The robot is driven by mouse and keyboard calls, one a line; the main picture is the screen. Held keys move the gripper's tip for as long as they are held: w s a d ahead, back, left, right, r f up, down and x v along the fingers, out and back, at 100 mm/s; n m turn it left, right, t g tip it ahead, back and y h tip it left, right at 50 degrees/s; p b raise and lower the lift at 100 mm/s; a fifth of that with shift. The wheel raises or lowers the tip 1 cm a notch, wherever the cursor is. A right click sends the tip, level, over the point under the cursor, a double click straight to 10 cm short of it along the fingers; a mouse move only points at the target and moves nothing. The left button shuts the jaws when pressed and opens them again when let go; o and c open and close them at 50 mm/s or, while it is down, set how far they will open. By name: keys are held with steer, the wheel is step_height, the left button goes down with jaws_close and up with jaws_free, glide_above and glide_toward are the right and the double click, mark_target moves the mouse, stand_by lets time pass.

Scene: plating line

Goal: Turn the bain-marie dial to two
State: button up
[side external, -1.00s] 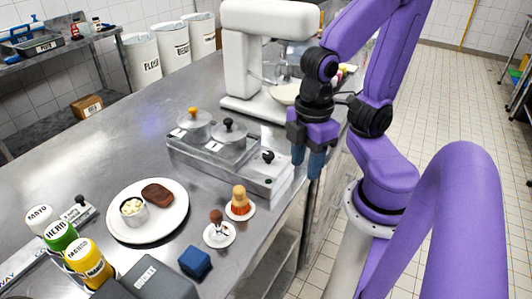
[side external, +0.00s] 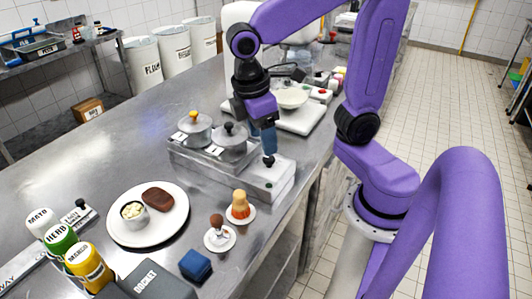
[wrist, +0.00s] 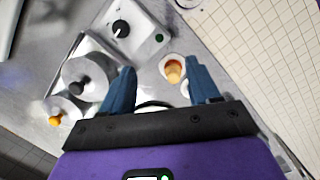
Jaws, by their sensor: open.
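The bain-marie (side external: 212,162) is a steel unit on the counter with two lidded pots, one with an orange knob and one with a black knob. Its dial (side external: 268,160) is a black knob on the panel at the right end. The dial also shows in the wrist view (wrist: 121,28), at the upper left, with a white pointer mark; the scale is too small to read. My gripper (side external: 263,138) points down just above and behind the dial, not touching it. In the wrist view the blue fingers (wrist: 162,88) are apart with nothing between them.
A white plate (side external: 175,230) holds a brown patty and a small cup. Two small saucers with brushes (side external: 239,208) stand in front of the bain-marie. A white mixer (side external: 300,118) stands behind my gripper. Sauce bottles (side external: 60,238) are at the lower left.

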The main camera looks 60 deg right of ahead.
steer(key=w+d+r+m+g+h, duration=0.1)
steer(key=w+d+r+m+g, duration=0.2)
steer(key=w, duration=0.5)
steer(key=n, duration=0.1)
glide_toward(269, 158)
steer(key=shift+t, duration=0.3)
steer(key=x, duration=0.8)
steer(key=shift+s, duration=0.2)
steer(key=c, duration=1)
steer(key=shift+c, duration=0.2)
